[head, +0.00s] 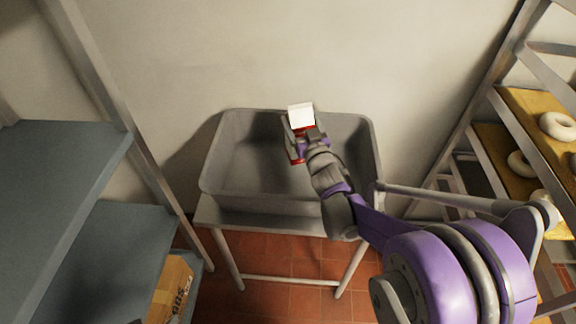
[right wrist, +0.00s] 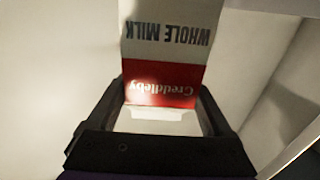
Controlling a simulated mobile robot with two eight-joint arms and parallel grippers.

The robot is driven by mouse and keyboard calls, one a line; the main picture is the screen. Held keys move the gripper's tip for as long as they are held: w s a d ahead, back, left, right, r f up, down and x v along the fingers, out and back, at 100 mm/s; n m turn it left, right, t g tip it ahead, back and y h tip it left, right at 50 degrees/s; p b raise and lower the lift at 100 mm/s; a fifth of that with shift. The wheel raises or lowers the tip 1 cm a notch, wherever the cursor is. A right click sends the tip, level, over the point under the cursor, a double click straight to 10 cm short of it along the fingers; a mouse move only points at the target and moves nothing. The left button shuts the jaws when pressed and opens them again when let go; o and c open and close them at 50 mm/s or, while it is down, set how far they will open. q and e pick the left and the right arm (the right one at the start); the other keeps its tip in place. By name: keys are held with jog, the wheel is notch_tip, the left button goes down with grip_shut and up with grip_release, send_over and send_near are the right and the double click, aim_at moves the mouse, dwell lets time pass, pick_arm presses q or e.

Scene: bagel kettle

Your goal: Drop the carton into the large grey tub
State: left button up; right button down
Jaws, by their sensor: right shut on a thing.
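The large grey tub (head: 240,165) stands on a small table against the wall in the head view. In the right wrist view the carton (right wrist: 165,60) reads "WHOLE MILK" and "Creddleby" upside down and sits between the fingers of the gripper (right wrist: 165,112). In the head view the gripper hides part of the carton. My left gripper is not in view.
Grey shelves (head: 60,170) stand on the left, with a cardboard box (head: 174,285) on a low level. A rack (head: 500,110) with bagels (head: 557,126) on yellowish boards stands on the right. The table (head: 205,213) under the tub has thin legs on a tiled floor.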

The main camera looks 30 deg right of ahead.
aim_at(300, 110)
jog(key=shift+f+b, duration=0.7)
jog(key=shift+f, duration=0.6)
grip_release()
notch_tip(300, 110, up, 10)
jog(key=shift+r+p, duration=0.1)
jog(key=shift+p, duration=0.7)
jog(key=shift+s, duration=0.1)
